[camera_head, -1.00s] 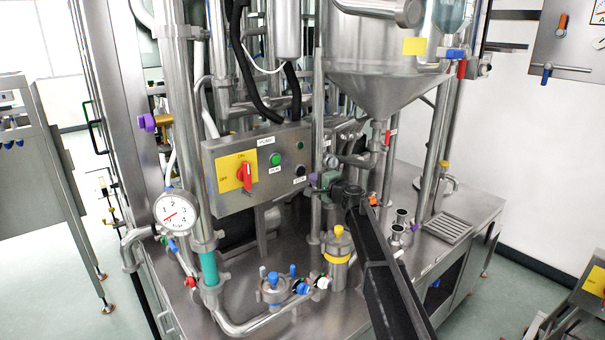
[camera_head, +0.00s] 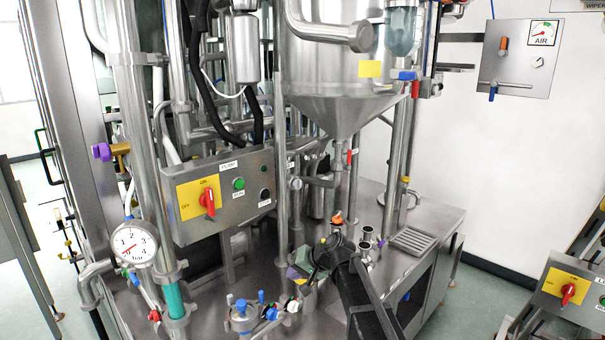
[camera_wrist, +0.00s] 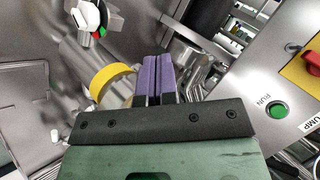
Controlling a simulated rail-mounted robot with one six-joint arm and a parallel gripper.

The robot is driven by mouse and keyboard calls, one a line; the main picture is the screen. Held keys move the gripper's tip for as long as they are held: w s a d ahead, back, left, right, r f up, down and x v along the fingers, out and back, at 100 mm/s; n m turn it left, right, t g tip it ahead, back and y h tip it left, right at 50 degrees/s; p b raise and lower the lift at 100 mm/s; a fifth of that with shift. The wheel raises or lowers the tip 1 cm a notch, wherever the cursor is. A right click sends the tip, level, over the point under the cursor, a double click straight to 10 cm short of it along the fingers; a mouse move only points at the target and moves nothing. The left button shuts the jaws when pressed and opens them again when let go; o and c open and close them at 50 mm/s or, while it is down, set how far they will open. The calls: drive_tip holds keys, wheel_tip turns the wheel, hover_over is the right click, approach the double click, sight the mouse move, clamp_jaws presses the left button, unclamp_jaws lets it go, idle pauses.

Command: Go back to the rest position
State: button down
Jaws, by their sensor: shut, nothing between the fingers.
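My gripper (camera_head: 292,273) is low over the steel deck in the head view, in front of the hopper and below the control box, with my black arm reaching in from the lower right. In the wrist view its two purple fingers (camera_wrist: 158,78) are pressed together with nothing between them. A yellow ring (camera_wrist: 110,80) shows just left of the fingers in the wrist view. I cannot tell whether they touch it. The yellow-topped canister is hidden behind my gripper and arm in the head view.
The control box (camera_head: 222,193) with a red switch overhangs the deck. A pressure gauge (camera_head: 134,244) and blue-handled valve (camera_head: 242,308) stand left of my gripper. The hopper (camera_head: 335,100) is above.

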drive_tip(key=s+d+f+g+h, duration=0.1)
drive_tip(key=s+d+h, duration=0.3)
drive_tip(key=s+d, duration=0.6)
drive_tip(key=s+d+f+g+h, duration=0.2)
drive_tip(key=s+d+f+h, duration=0.2)
drive_tip(key=s+d, duration=0.7)
drive_tip(key=s, duration=0.6)
drive_tip(key=shift+f+h, duration=0.3)
drive_tip(key=shift+h, duration=0.1)
